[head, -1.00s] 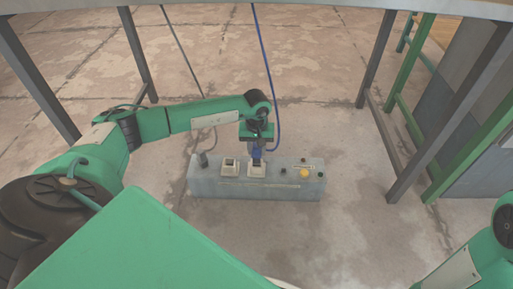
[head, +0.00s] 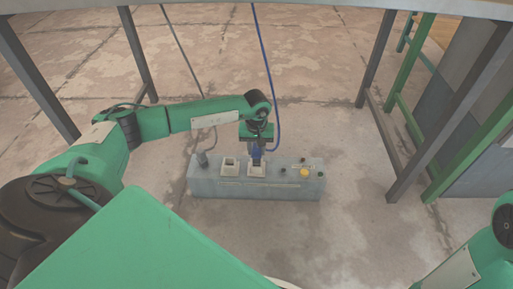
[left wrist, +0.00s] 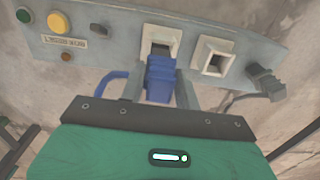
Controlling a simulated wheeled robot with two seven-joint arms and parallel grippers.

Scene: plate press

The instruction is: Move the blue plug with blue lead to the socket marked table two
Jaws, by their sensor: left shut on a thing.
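My left gripper (head: 257,150) is shut on the blue plug (left wrist: 160,78), which hangs nose down between its fingers. The blue lead (head: 266,60) runs from the plug up past the gripper to the top of the picture. The plug's nose is at the mouth of a pale square socket (left wrist: 160,38) on the grey box (head: 210,187). I cannot tell how far inside it is. A second pale socket (head: 230,167) beside it, to the left in the head view, is empty. No socket marking is readable. My right gripper is out of view.
A grey plug (head: 203,158) with a grey lead stands at the box's left end. A yellow button (head: 304,173) and small dark and green buttons are at its right end. Dark frame legs (head: 375,70) stand on both sides. The floor around the box is clear.

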